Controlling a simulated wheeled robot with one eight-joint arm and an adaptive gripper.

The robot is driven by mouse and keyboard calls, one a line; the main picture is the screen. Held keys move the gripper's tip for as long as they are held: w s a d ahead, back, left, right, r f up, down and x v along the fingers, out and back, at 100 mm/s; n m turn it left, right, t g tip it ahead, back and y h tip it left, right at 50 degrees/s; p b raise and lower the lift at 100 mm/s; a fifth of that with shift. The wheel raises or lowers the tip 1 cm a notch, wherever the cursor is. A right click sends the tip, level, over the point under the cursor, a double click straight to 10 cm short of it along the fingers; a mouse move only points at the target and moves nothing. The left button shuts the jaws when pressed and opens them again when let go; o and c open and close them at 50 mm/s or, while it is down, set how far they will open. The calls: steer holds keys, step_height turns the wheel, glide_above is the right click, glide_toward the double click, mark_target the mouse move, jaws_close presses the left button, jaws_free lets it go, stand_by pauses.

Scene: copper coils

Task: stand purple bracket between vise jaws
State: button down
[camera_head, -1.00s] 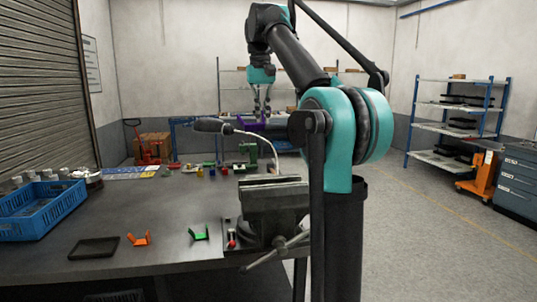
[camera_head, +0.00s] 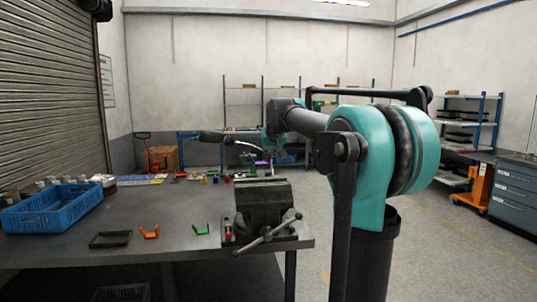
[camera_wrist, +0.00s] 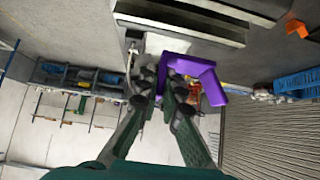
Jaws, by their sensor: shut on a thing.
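The purple bracket (camera_wrist: 206,78) is an angled piece with two arms. My gripper (camera_wrist: 164,84) is shut on one arm of it in the wrist view, and the other arm sticks out to the right. The grey vise (camera_wrist: 185,22) fills the top of that view, with a dark gap between its long jaw bars; the bracket looks outside this gap. In the head view the vise (camera_head: 262,205) stands at the table's right end. A small purple patch of the bracket (camera_head: 262,163) shows beyond it, with my gripper partly hidden there.
An orange bracket (camera_head: 150,232), a green bracket (camera_head: 201,229) and a black tray (camera_head: 110,239) lie on the table (camera_head: 185,253) left of the vise. A blue crate (camera_head: 52,213) stands at the far left. Small coloured parts sit behind. A dark lamp (camera_head: 212,137) reaches over the table's back.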

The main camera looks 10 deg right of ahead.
steer(key=shift+f, duration=2.9)
steer(key=shift+f, duration=1.5)
stand_by(0.8)
steer(key=c, duration=1.6)
jaws_free()
steer(key=shift+r, duration=0.1)
steer(key=shift+r, duration=3.9)
steer(key=shift+s, duration=0.15)
